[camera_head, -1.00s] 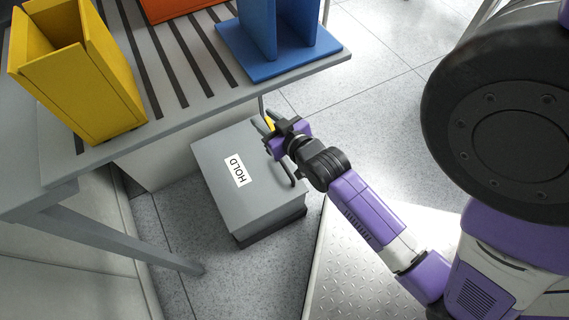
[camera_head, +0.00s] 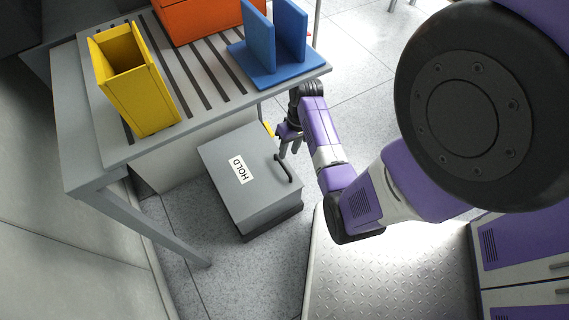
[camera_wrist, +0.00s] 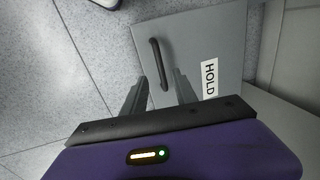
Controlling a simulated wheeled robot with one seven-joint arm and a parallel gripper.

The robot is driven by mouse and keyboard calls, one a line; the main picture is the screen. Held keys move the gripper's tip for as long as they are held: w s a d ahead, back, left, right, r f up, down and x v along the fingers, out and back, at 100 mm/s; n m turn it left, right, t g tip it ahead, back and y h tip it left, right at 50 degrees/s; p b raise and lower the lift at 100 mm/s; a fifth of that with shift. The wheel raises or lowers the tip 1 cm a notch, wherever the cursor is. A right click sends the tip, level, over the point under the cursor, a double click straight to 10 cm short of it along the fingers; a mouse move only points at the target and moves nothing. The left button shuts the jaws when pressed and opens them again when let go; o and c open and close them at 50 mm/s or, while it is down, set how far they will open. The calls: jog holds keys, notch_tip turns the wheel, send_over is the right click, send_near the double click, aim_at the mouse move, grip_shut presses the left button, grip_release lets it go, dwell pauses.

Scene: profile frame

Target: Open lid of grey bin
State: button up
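The grey bin (camera_head: 240,205) stands on the floor beside the table, with its lid (camera_head: 222,150) shut flat and a white HOLD label on top. A dark bar handle (camera_head: 284,170) is on the lid near its right edge. In the wrist view, the lid (camera_wrist: 225,35) and handle (camera_wrist: 158,64) lie just beyond my fingertips. My gripper (camera_head: 290,152) points down by the handle, its fingers apart and empty. The wrist view shows my gripper (camera_wrist: 162,90) with the handle about in line with the gap. Contact with the handle cannot be told.
The slatted grey table (camera_head: 200,120) overhangs the bin's far side, close to my arm. On it stand a yellow holder (camera_head: 150,95), a blue holder (camera_head: 262,75) and an orange box (camera_head: 190,22). A ridged metal plate (camera_head: 400,270) lies at the lower right.

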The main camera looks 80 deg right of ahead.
aim_at(284, 166)
jog(key=f+b, duration=0.1)
jog(key=f, duration=0.1)
jog(key=f+b, duration=0.1)
jog(key=f, duration=0.2)
jog(key=w+a+f+b, duration=0.1)
jog(key=f, duration=0.1)
jog(key=shift+f, duration=0.15)
grip_shut()
dwell(1.2)
